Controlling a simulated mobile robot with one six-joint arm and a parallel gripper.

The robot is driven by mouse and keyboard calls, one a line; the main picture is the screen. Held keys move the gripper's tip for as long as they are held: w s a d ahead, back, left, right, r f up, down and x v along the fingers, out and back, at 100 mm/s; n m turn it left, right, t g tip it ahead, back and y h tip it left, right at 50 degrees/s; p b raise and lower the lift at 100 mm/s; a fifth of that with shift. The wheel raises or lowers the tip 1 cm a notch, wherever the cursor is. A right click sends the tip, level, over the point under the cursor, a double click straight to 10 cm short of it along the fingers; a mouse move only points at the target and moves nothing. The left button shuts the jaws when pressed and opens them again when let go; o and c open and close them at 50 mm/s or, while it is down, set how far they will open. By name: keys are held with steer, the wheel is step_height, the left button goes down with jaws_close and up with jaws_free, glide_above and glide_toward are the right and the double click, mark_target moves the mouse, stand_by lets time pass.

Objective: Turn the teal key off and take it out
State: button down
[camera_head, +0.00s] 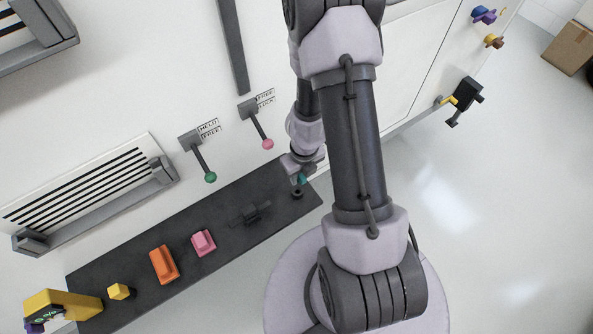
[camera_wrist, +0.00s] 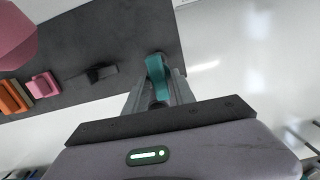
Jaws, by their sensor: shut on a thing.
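The teal key (camera_wrist: 156,75) is between the two fingers of my gripper (camera_wrist: 160,98) in the wrist view. My gripper is shut on it. In the head view, a small part of the teal key (camera_head: 302,179) shows at the tip of my gripper (camera_head: 300,172). A dark round key socket (camera_head: 297,193) sits just below it, at the right end of the dark shelf panel. I cannot tell whether the key's far end is inside the socket or clear of it, nor its turn position.
Levers with a green knob (camera_head: 210,177) and a pink knob (camera_head: 267,144) stick out nearby. Open floor lies to the right.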

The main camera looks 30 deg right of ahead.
steer(key=shift+w+a+r, duration=0.1)
steer(key=shift+w+r, duration=0.05)
steer(key=shift+w, duration=0.1)
steer(key=b, duration=0.6)
glide_above(299, 189)
steer(key=s, duration=0.1)
steer(key=f, duration=0.6)
steer(key=shift+s+a, duration=0.2)
steer(key=shift+a, duration=0.2)
steer(key=shift+f, duration=0.1)
steer(key=shift+f+b, duration=1.9)
steer(key=c, duration=0.9)
jaws_free()
steer(key=shift+r, duration=0.1)
steer(key=shift+c, duration=0.2)
